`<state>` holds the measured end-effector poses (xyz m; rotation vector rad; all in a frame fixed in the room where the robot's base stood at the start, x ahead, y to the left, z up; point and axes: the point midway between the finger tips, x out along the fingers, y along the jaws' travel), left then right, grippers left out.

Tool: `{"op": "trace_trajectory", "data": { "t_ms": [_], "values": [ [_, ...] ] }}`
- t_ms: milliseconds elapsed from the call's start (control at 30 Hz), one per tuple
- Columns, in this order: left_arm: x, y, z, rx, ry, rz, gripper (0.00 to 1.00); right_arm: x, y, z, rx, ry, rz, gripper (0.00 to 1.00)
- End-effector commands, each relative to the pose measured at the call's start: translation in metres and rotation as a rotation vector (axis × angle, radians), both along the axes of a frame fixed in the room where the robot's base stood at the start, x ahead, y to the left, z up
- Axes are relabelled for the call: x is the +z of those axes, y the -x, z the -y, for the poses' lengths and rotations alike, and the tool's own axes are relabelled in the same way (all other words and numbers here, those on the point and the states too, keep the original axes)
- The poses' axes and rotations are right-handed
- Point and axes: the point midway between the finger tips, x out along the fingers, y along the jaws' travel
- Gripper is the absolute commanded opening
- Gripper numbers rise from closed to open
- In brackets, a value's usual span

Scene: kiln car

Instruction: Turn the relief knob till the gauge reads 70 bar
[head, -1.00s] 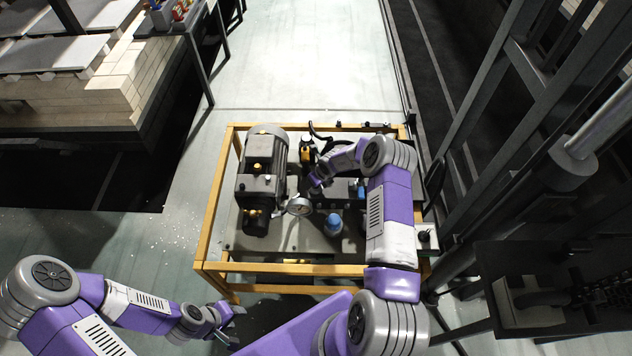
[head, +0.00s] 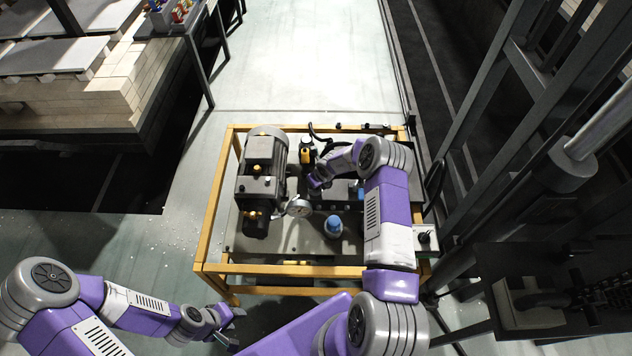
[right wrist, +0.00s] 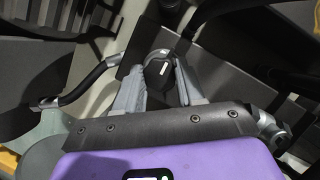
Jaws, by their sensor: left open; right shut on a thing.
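The relief knob (right wrist: 158,68) is a dark round knob with a white mark, seen in the right wrist view. My right gripper (right wrist: 158,85) is shut on it, with a grey finger on each side. In the head view, my right arm hides the knob and most of the right gripper. The round pressure gauge (head: 299,208) with a pale face stands beside the motor; its needle is too small to read. My left gripper (head: 236,325) is open and empty, low in the head view, apart from the frame.
A yellow frame (head: 211,215) surrounds the hydraulic unit. A grey motor (head: 262,165) stands on its left, a blue-capped part (head: 333,225) in the middle. Black hoses (right wrist: 97,75) run near the right gripper. A dark steel structure (head: 535,100) rises at right. The floor behind is clear.

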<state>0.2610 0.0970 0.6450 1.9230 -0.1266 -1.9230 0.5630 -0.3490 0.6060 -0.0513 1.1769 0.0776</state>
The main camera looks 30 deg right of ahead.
Motion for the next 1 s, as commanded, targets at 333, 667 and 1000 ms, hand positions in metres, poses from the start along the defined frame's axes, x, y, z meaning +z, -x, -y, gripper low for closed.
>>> {"op": "trace_trajectory", "data": {
  "t_ms": [333, 667, 1000],
  "values": [
    [-0.007, 0.0, 0.0, 0.0, 0.0, 0.0, 0.43, -0.001, -0.001, -0.002, -0.202, 0.005, 0.0, 0.08],
    [-0.029, 0.0, 0.0, 0.0, 0.0, 0.0, 0.43, -0.002, -0.001, -0.002, -0.417, 0.003, 0.001, 0.08],
    [-0.039, 0.0, 0.0, 0.0, 0.0, 0.0, 0.43, -0.001, -0.001, -0.002, -0.527, 0.001, 0.0, 0.08]
  ]
}}
